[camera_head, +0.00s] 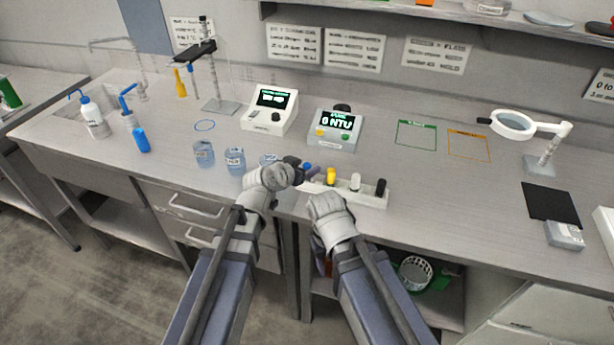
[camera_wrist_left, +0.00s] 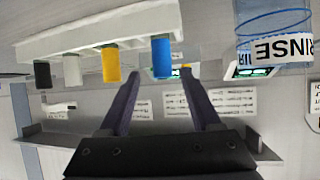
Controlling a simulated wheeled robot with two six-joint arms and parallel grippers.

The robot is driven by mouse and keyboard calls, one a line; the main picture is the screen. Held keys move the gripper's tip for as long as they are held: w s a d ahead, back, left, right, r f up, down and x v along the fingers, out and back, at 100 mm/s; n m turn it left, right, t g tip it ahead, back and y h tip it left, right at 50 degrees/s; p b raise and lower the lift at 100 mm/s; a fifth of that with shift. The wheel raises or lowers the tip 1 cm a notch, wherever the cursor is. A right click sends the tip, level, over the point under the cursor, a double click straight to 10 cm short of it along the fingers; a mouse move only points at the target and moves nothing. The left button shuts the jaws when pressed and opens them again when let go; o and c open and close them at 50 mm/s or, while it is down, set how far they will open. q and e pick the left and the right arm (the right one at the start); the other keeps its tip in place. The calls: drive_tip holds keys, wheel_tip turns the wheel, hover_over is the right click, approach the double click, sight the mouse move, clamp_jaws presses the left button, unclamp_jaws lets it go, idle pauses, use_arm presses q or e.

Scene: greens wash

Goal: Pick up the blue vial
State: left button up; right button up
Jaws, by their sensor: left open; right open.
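The blue vial (camera_head: 307,167) stands at the left end of a white rack (camera_head: 370,200), mostly hidden in the head view by my left gripper (camera_head: 303,170). In the left wrist view, which is upside down, the blue vial (camera_wrist_left: 161,58) shows between and just beyond the tips of my open left gripper (camera_wrist_left: 160,76). The jaws look empty. My right gripper (camera_head: 326,203) is at the front of the rack; its fingers are hard to make out.
The rack also holds a yellow vial (camera_head: 331,176), a white vial (camera_head: 355,182) and a black vial (camera_head: 380,188). Beakers (camera_head: 235,161) stand to the left. The turbidity meter (camera_head: 335,128) is behind. The bench at right centre is clear.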

sight(309, 165)
use_arm(q)
drive_tip(key=shift+a+b+x, duration=0.15)
drive_tip(key=shift+b+x, duration=0.55)
drive_tip(key=shift+x, duration=0.65)
drive_tip(key=shift+a+b+x, duration=0.1)
drive_tip(key=shift+b+x, duration=0.55)
drive_tip(key=shift+x, duration=0.7)
drive_tip(key=shift+c, duration=0.4)
clamp_jaws()
